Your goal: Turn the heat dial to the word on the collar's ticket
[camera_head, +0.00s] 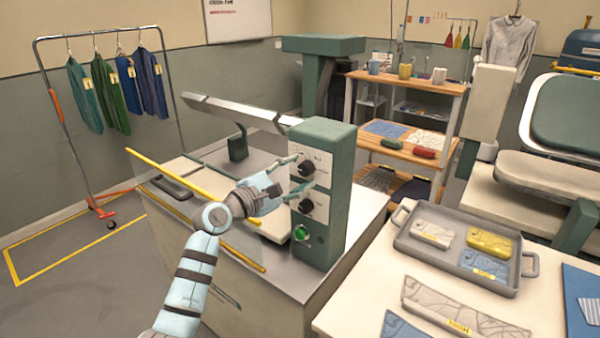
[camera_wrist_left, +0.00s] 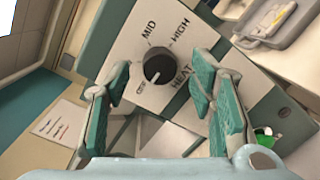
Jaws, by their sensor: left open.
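The heat dial (camera_wrist_left: 158,68) is a round black knob on a pale plate in the left wrist view. MID, HIGH and HEAT are readable around it; a smaller word is partly unreadable. Its white mark points down-left, towards that small word. In the head view the dial (camera_head: 306,168) is the upper knob on the green control box (camera_head: 335,190). My left gripper (camera_head: 299,173) is open, its fingers either side of the dial; contact is not visible. A long grey patterned piece, possibly the collar (camera_head: 430,298), lies on the right table. Its yellow ticket (camera_head: 459,327) is too small to read surely.
A second knob (camera_head: 306,206) and a green button (camera_head: 301,232) sit below the dial. A grey tray (camera_head: 404,242) with several fabric pieces stands on the right table. A yellow bar (camera_head: 180,174) runs along the press. A garment rail (camera_head: 55,100) stands at left.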

